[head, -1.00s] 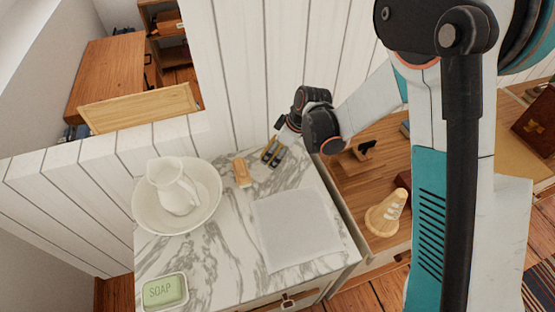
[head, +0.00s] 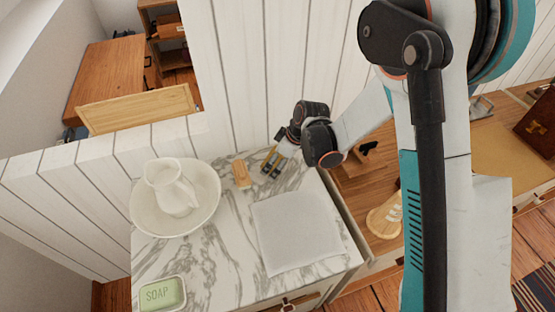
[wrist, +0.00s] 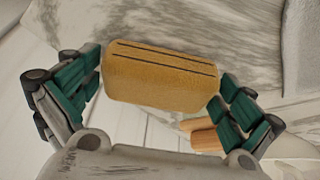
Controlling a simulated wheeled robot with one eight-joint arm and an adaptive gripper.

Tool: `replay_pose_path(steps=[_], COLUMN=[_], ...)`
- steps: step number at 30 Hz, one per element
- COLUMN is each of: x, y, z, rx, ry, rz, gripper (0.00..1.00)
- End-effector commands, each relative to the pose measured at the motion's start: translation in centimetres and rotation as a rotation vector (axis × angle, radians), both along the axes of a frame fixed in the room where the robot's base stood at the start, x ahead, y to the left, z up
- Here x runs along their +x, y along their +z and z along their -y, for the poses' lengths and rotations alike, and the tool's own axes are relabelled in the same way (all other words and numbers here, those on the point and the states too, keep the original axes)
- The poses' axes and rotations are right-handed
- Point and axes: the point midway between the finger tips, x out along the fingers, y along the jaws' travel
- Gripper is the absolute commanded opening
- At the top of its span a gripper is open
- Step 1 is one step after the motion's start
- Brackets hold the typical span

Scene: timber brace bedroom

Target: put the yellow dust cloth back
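The yellow dust cloth shows large in the wrist view (wrist: 162,76) as a folded ochre pad with dark stripes. It spans the gap between the green finger pads of my gripper (wrist: 163,92), which looks shut on it. In the head view my gripper (head: 273,162) points down at the back right of the marble top (head: 205,258), with the cloth small and mostly hidden at the fingers. Whether the cloth touches the marble cannot be told.
A wooden brush-like block (head: 241,175) lies just left of my gripper. A pale sheet (head: 298,232) lies in front. A white basin (head: 146,222) with a jug (head: 170,188) stands left, soap (head: 161,294) front left. A white plank wall (head: 255,80) rises behind.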

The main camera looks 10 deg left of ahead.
Motion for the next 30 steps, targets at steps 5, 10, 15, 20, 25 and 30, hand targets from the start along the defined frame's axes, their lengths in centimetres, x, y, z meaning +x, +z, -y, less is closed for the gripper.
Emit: replay_pose_path(steps=[5, 10, 15, 20, 25, 30], x=[0.0, -0.1, -0.5, -0.9, -1.3, -1.4], y=[0.0, 1.0, 4.0, 7.2, 9.7, 11.1], z=[0.0, 0.3, 1.4, 2.6, 3.6, 4.2], rx=[0.000, 0.000, 0.000, 0.000, 0.001, 0.001], ry=[0.000, -0.001, -0.002, -0.002, -0.001, -0.001], rz=[0.000, 0.000, -0.001, 0.000, 0.000, 0.000], gripper=[1.00, 1.00, 1.00, 1.00, 1.00, 1.00])
